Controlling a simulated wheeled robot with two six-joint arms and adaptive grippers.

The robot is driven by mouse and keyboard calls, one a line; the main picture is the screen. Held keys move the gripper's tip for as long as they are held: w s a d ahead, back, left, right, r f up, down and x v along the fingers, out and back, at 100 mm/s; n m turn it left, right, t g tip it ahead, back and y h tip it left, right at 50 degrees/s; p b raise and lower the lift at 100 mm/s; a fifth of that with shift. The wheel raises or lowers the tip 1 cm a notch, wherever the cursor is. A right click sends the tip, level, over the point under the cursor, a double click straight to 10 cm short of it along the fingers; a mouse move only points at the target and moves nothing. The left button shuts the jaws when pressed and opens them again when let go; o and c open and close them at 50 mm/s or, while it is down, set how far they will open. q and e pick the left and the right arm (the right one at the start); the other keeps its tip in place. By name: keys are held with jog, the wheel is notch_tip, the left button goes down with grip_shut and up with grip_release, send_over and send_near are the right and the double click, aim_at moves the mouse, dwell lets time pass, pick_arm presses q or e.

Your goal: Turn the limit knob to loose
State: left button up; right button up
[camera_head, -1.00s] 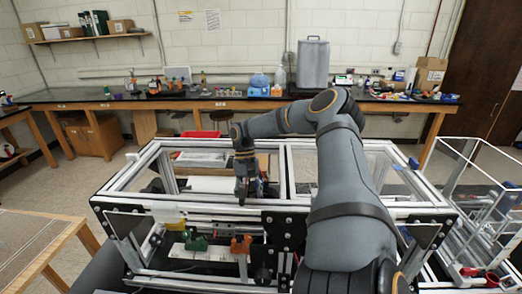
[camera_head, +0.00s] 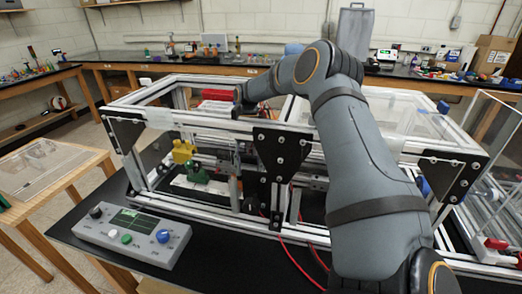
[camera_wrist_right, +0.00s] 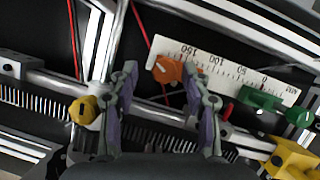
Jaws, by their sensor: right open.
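In the right wrist view an orange pointed knob (camera_wrist_right: 166,70) sits at the printed scale strip (camera_wrist_right: 215,68), between its higher numbers. A round yellow slotted knob (camera_wrist_right: 83,110) sits on the rail, left of the fingers. My right gripper (camera_wrist_right: 163,82) is open, with its two fingers apart and nothing between them. The orange knob is just beyond the fingertips. In the head view my right arm reaches over the frame's top rail, and its hand (camera_head: 240,104) is partly hidden by the frame. No label reading limit or loose is legible. My left gripper is not in view.
A green clamp (camera_head: 195,172) and a yellow block (camera_head: 183,150) sit left of the hand. The metal extrusion frame (camera_head: 205,127) surrounds the workspace. A grey control box (camera_head: 130,232) with several knobs stands in front. Red cables (camera_head: 290,255) hang near the front.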

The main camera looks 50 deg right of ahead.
jog(key=shift+w+a, duration=0.2)
jog(key=shift+a, duration=0.1)
jog(key=shift+c, duration=0.8)
jog(key=shift+d, duration=0.1)
grip_shut()
jog(key=shift+f+n+b, duration=0.25)
jog(key=shift+n+b, duration=0.25)
jog(key=shift+b, duration=0.1)
jog(key=shift+r+n+g+h+p, duration=0.3)
jog(key=shift+n, duration=0.2)
jog(key=shift+r+n+p, duration=0.2)
jog(key=shift+n+p, duration=0.3)
jog(key=shift+p, duration=0.1)
jog(key=shift+f, duration=0.3)
jog(key=shift+o, duration=0.8)
grip_release()
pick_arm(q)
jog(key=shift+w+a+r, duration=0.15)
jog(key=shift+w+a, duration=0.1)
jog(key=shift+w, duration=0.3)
